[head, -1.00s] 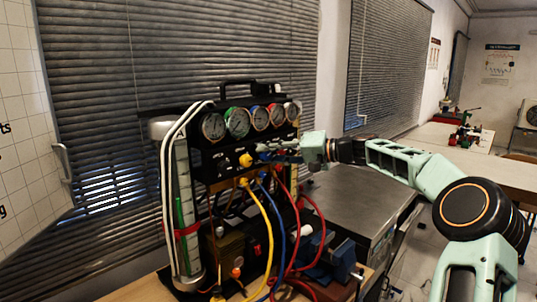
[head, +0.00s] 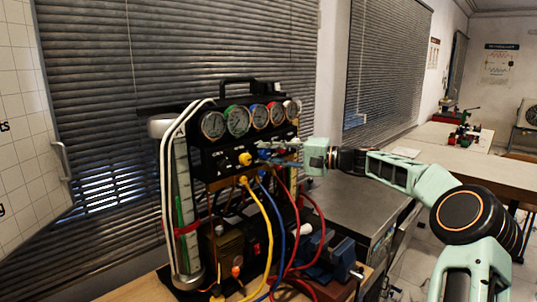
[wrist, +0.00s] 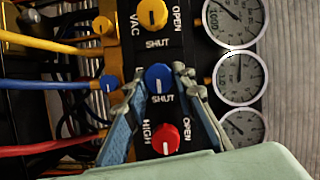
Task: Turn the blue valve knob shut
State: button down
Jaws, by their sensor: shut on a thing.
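The blue valve knob (wrist: 159,78) is on the black panel, between a yellow knob (wrist: 152,14) and a red knob (wrist: 166,139) in the wrist view. The word SHUT is printed on the panel just beside it. My gripper (wrist: 160,72) has one finger on each side of the blue knob and is shut on it. The fingers cover part of the panel lettering near the knob. A pale mark shows on the knob's face, but its exact direction is hard to tell. In the head view my gripper (head: 277,151) reaches the panel from the right and mostly hides the blue knob.
Several round gauges (head: 238,119) sit above the knobs. Yellow (head: 262,225), blue (head: 279,225) and red hoses (head: 294,230) hang below the panel. A blue vise (head: 335,250) stands at the lower right. A steel-topped cabinet (head: 345,200) is behind.

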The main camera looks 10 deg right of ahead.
jog(key=c, duration=1.6)
grip_release()
jog(key=v, duration=1.2)
